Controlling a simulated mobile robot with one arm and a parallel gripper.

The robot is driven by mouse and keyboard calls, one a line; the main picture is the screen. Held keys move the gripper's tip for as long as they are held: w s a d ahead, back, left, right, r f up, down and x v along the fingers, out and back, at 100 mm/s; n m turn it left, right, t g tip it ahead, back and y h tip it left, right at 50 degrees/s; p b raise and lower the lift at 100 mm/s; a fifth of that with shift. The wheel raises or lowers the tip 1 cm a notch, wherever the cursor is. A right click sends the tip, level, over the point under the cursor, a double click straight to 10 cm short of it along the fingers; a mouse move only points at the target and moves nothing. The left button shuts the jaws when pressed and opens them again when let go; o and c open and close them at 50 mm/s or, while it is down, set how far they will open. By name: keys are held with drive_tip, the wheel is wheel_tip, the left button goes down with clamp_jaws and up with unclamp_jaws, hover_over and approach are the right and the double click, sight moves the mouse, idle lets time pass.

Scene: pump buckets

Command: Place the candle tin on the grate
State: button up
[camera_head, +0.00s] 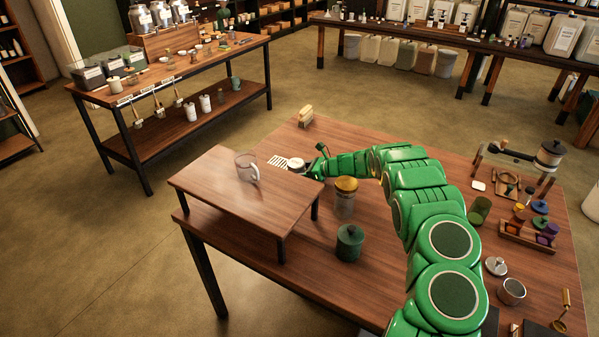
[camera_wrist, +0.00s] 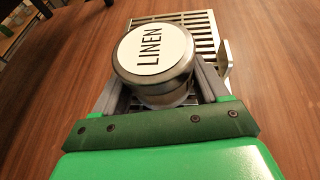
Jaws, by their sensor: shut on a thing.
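The candle tin (camera_wrist: 152,62) is a short silver tin with a white lid lettered LINEN. My gripper (camera_wrist: 158,85) is shut on it, with one grey finger on each side. The tin is upright, over the near part of the slotted metal grate (camera_wrist: 205,30). I cannot tell whether its base touches the grate. In the head view the tin (camera_head: 295,163) is at my gripper (camera_head: 305,168), and the pale grate (camera_head: 277,161) shows to its left, behind the raised wooden shelf. The tin hides part of the grate.
A clear mug (camera_head: 246,168) stands on the raised shelf (camera_head: 215,190). A gold-lidded jar (camera_head: 345,198) and a dark green canister (camera_head: 349,243) stand near my arm. Bare wood surrounds the grate.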

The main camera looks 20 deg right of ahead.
drive_tip(key=shift+f, duration=0.1)
drive_tip(key=o, duration=1.2)
drive_tip(key=shift+c, duration=0.2)
drive_tip(key=shift+d+r, duration=0.15)
drive_tip(key=shift+r, duration=0.1)
drive_tip(key=v, duration=1.1)
drive_tip(key=shift+s+d, duration=0.25)
drive_tip(key=shift+s, duration=0.05)
